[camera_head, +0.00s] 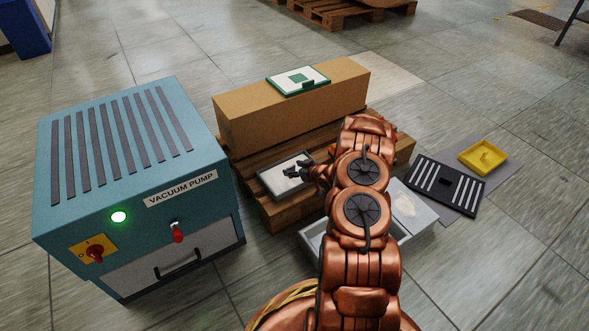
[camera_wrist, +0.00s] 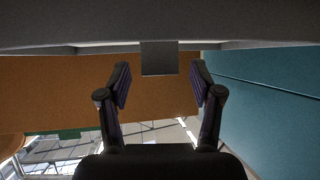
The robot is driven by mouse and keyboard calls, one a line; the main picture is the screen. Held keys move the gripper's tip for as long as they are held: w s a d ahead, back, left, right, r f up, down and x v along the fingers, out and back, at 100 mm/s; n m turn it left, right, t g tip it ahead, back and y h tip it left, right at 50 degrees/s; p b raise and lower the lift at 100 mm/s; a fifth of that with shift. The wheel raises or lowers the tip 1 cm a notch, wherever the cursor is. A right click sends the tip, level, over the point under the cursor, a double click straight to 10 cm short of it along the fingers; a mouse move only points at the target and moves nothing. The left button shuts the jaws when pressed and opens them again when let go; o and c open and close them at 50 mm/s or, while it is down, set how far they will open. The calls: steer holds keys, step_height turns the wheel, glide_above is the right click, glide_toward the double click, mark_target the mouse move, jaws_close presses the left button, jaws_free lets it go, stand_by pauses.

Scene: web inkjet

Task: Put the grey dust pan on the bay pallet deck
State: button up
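The grey dust pan (camera_head: 268,183) has a dark rim and a pale inside. In the head view it lies at the front of the wooden pallet deck (camera_head: 285,214), before the cardboard box. My gripper (camera_head: 296,168) is at the pan's right part. In the wrist view the pan's grey edge (camera_wrist: 60,32) crosses the top, with a small square tab (camera_wrist: 160,58) at its middle. My gripper (camera_wrist: 161,80) is open there, one finger on each side of the tab with gaps. My arm hides the pallet's right part.
A blue vacuum pump (camera_head: 120,150) stands close left of the pallet. A long cardboard box (camera_head: 290,105) bears a green-and-white piece (camera_head: 298,79).

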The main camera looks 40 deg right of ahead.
stand_by(0.3)
steer(key=p+v, duration=0.4)
steer(key=v, duration=0.8)
step_height(320, 180, up, 10)
steer(key=w+a+g+h, duration=0.1)
steer(key=a+g+h, duration=0.15)
steer(key=g, duration=0.25)
steer(key=s+a+r+g+h, duration=0.1)
steer(key=s+a+r+g, duration=0.2)
steer(key=s+a+r, duration=0.35)
steer(key=s+a+r+g, duration=0.2)
steer(key=s+a+r, duration=0.3)
steer(key=s+a, duration=0.3)
steer(key=s+a+r+m+g+y, duration=0.1)
steer(key=s+a+r+g, duration=0.2)
steer(key=s, duration=1)
steer(key=s+a+r+g+y, duration=0.1)
steer(key=s+a+r+g, duration=0.1)
steer(key=s+a+r, duration=0.7)
steer(key=s+a, duration=0.2)
steer(key=a, duration=0.2)
steer(key=shift+a+g, duration=0.35)
steer(key=shift+g, duration=0.05)
steer(key=shift+s+r, duration=0.1)
